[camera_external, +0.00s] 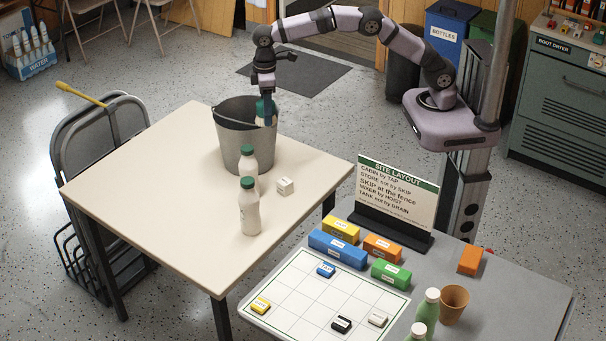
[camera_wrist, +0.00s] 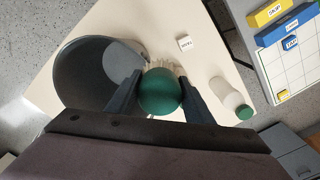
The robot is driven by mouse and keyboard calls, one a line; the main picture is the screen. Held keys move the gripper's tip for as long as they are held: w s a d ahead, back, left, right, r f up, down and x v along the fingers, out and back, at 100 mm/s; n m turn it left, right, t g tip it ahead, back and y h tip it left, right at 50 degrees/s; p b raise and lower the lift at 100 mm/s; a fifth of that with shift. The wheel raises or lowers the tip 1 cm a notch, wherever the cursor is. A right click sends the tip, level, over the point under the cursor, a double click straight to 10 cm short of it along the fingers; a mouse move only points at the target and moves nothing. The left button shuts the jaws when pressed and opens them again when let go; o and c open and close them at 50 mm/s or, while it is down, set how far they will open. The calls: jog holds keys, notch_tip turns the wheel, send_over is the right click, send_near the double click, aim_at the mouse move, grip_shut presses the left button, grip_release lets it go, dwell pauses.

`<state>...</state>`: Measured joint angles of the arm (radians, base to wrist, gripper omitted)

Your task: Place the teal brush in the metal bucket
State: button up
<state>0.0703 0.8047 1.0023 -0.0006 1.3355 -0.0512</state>
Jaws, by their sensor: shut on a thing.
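My gripper (camera_external: 266,112) is shut on the teal brush (camera_external: 260,107). In the wrist view, the brush (camera_wrist: 160,92) is a round teal knob with pale bristles below, between my two fingers. The brush is off the table. The grey metal bucket (camera_external: 236,150) stands on the cream table. In the external view, my gripper overlaps the bucket's right rim. In the wrist view, the bucket (camera_wrist: 80,75) lies left of the brush, with the left finger overlapping its rim. The exact gap between brush and rim cannot be told.
A grey table with a sign (camera_external: 397,192), a grid board (camera_external: 290,297) and coloured blocks stands right. The table's front left is clear.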

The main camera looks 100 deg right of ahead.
jog(key=w+d+r+m, duration=0.1)
jog(key=d+r+m, duration=0.1)
jog(key=d, duration=0.1)
jog(key=shift+w+d+f+m+b, duration=0.4)
jog(key=shift+d+f+m+b, duration=0.5)
jog(key=shift+f, duration=3.1)
jog(key=shift+w+d+f+m+b, duration=0.55)
jog(key=shift+d+f+b, duration=0.55)
jog(key=shift+f, duration=2.95)
jog(key=shift+w+d+f+m+b, duration=0.25)
jog(key=shift+d+f+m+b, duration=0.75)
jog(key=shift+f, duration=3)
jog(key=shift+a, duration=0.15)
jog(key=shift+f, duration=0.2)
jog(key=o, duration=1.2)
jog(key=shift+c, duration=0.2)
jog(key=shift+r, duration=0.1)
notch_tip(320, 180, up, 12)
jog(key=b, duration=0.1)
jog(key=shift+r, duration=0.15)
